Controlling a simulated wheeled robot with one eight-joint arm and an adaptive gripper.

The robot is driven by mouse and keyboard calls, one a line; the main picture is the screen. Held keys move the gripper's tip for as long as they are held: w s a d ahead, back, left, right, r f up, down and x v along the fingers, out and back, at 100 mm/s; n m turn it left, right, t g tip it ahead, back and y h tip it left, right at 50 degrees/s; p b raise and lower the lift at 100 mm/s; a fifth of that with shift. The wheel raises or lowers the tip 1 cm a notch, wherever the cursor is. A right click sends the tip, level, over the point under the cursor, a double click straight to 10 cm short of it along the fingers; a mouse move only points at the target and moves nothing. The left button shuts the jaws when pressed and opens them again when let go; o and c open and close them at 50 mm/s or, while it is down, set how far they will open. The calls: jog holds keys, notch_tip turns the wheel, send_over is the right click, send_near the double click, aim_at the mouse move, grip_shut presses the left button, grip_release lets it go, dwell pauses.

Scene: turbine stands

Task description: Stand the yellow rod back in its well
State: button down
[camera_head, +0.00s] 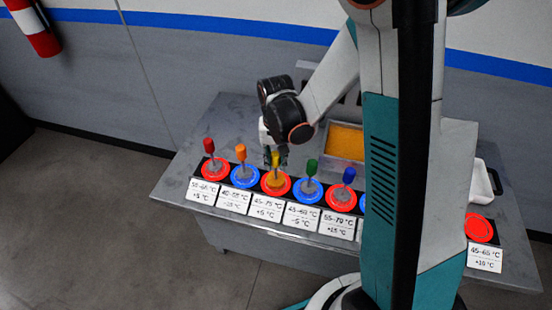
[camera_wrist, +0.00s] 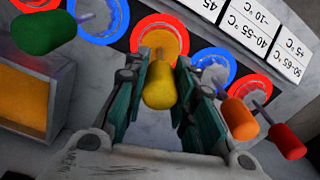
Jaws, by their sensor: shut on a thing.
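The yellow rod (camera_head: 276,159) has a yellow handle and is upright or nearly so above a red-ringed well (camera_head: 276,183) filled with yellow-orange material, third from the left. My gripper (camera_head: 277,153) is at the handle from behind. In the wrist view the yellow handle (camera_wrist: 158,90) lies between the two teal finger pads of my gripper (camera_wrist: 158,105), which is shut on it. The well (camera_wrist: 163,42) shows just beyond the handle. The rod's lower end is hidden or too small to tell whether it is in the well.
Red (camera_head: 209,146), orange (camera_head: 241,153), green (camera_head: 311,166) and blue (camera_head: 349,176) rods stand in neighbouring ringed wells. A tray of orange-yellow material (camera_head: 346,142) is behind them. White temperature labels (camera_head: 266,207) line the front. A white container (camera_head: 485,182) is at the right.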

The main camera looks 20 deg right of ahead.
jog(key=shift+s+f, duration=0.25)
jog(key=shift+f, duration=0.05)
jog(key=c, duration=1.7)
grip_release()
jog(key=o, duration=0.4)
jog(key=shift+w+f, duration=0.1)
jog(key=shift+w, duration=0.05)
jog(key=shift+o, duration=1)
jog(key=shift+r, duration=0.2)
jog(key=shift+w, duration=0.1)
jog(key=shift+r+p, duration=2.35)
jog(key=shift+r, duration=1.2)
